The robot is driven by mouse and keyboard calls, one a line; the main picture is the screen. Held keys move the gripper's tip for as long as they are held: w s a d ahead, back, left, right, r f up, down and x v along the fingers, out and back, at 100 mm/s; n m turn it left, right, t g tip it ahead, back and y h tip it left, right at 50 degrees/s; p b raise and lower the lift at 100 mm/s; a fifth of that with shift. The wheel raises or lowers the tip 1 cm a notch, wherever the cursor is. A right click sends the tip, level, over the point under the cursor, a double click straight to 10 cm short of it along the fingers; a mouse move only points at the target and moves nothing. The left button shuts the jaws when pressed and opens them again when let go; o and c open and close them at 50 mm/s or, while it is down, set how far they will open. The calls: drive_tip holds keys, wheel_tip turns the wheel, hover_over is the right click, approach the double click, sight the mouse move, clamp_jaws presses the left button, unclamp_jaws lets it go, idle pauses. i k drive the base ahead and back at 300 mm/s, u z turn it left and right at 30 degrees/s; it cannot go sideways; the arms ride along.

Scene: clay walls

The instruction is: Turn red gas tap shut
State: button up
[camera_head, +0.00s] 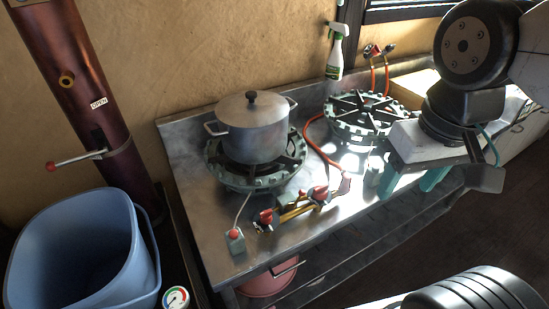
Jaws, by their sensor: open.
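A brass gas manifold (296,209) lies on the steel counter in front of the pot. It carries a red tap (320,193) at its right end and another red tap (266,216) at its left end. An orange-red hose runs from near its right end towards the back burner. I cannot tell from this view whether either tap is open or shut. My gripper (408,188) is over the right part of the counter, to the right of the manifold and apart from it. Its teal fingers are spread and nothing shows between them.
A lidded pot (254,133) stands on the left burner; the right burner (362,117) is bare. A spray bottle (335,52) is at the wall. A small box with a red button (235,241) sits front left. A blue bin (75,250) and maroon pipe (88,75) stand left.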

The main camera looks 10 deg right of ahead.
sight(375, 50)
drive_tip(key=z, duration=2.15)
drive_tip(key=i, duration=1.6)
drive_tip(key=u, duration=2.15)
